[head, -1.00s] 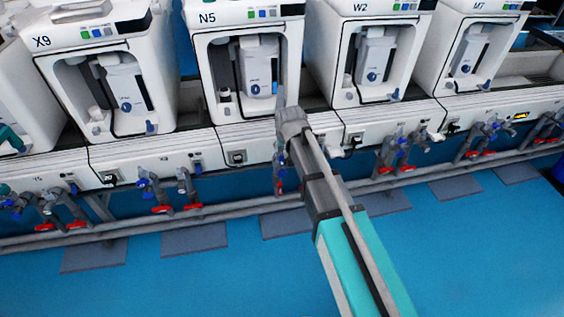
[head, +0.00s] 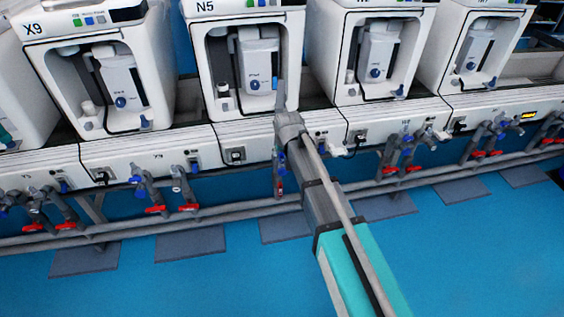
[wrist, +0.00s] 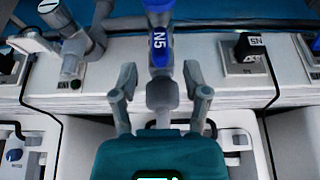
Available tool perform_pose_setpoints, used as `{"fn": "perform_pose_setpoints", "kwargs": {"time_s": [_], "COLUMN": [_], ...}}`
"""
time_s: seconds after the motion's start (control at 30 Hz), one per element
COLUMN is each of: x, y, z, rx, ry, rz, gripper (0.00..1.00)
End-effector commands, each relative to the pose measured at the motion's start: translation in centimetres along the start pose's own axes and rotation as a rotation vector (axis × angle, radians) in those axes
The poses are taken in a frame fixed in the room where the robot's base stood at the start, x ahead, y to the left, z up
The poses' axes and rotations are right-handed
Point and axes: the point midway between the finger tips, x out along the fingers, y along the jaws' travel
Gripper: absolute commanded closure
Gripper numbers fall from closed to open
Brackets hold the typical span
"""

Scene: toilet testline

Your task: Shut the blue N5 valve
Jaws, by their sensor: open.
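My gripper (wrist: 160,85) is open, with one grey finger on each side of the picture's middle. The handle lies ahead of the fingertips, roughly centred between them. In the head view, a blue valve part (head: 281,160) shows beside my arm under the N5 machine (head: 245,70). My arm hides most of my gripper there.
In the head view, red-handled valves (head: 188,207) line the pipe rail. The blue floor (head: 200,285) in front is clear.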

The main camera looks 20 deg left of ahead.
Motion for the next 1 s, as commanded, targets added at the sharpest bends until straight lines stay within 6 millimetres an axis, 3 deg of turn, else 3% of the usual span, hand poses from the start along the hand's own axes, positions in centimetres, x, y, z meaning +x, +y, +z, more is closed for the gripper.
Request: {"fn": "perform_pose_setpoints", "kwargs": {"time_s": [0.5, 1.0], "x": [4.2, 4.7], "y": [0.1, 0.1], "z": [0.1, 0.0], "rx": [0.0, 0.001], "ry": [0.0, 0.0], "rz": [0.0, 0.0], "gripper": [0.4, 0.4]}}
